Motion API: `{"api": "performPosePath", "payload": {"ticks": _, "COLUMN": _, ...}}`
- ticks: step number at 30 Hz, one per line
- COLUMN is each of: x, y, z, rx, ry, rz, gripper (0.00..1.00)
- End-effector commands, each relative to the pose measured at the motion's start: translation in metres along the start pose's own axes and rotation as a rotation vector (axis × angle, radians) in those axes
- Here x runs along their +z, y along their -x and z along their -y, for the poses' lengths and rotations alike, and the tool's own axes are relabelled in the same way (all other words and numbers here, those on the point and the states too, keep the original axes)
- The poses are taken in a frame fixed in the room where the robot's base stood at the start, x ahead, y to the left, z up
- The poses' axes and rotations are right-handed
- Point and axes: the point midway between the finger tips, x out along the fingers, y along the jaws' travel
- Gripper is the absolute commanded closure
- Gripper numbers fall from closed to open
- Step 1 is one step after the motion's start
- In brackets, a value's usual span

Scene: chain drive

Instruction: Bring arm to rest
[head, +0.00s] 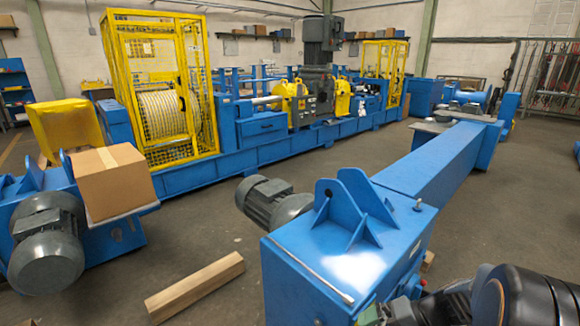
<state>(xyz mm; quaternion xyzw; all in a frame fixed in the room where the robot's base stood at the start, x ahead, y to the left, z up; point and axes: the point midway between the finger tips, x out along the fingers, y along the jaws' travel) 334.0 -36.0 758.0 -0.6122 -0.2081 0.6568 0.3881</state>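My gripper does not show in the head view, so its fingers and anything in them are hidden. A dark rounded form (545,295) with a tan ring fills the lower right corner. I cannot tell whether it is part of my arm or a motor of the machinery.
A blue beam machine (440,165) with upright lugs stands close in front. A cardboard box (110,180) sits on a ledge at left, above a grey motor (48,252). A wooden beam (195,287) lies on the floor. A yellow cage (160,85) stands behind. Open floor (195,230) lies between.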

Motion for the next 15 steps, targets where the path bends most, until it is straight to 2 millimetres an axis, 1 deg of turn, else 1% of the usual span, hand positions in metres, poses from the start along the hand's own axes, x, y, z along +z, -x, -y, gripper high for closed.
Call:
{"api": "performPosePath", "payload": {"ticks": 1, "x": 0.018, "y": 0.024, "z": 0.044, "rx": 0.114, "ry": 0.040, "rz": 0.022, "gripper": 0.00}}
{"api": "performPosePath", "payload": {"ticks": 3, "x": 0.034, "y": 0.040, "z": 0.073, "rx": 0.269, "ry": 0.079, "rz": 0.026, "gripper": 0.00}}
{"api": "performPosePath", "payload": {"ticks": 6, "x": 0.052, "y": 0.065, "z": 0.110, "rx": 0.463, "ry": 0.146, "rz": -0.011, "gripper": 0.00}}
{"api": "performPosePath", "payload": {"ticks": 9, "x": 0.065, "y": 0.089, "z": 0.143, "rx": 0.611, "ry": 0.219, "rz": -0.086, "gripper": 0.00}}
{"api": "performPosePath", "payload": {"ticks": 12, "x": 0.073, "y": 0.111, "z": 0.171, "rx": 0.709, "ry": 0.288, "rz": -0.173, "gripper": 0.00}}
{"api": "performPosePath", "payload": {"ticks": 15, "x": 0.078, "y": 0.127, "z": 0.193, "rx": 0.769, "ry": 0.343, "rz": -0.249, "gripper": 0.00}}
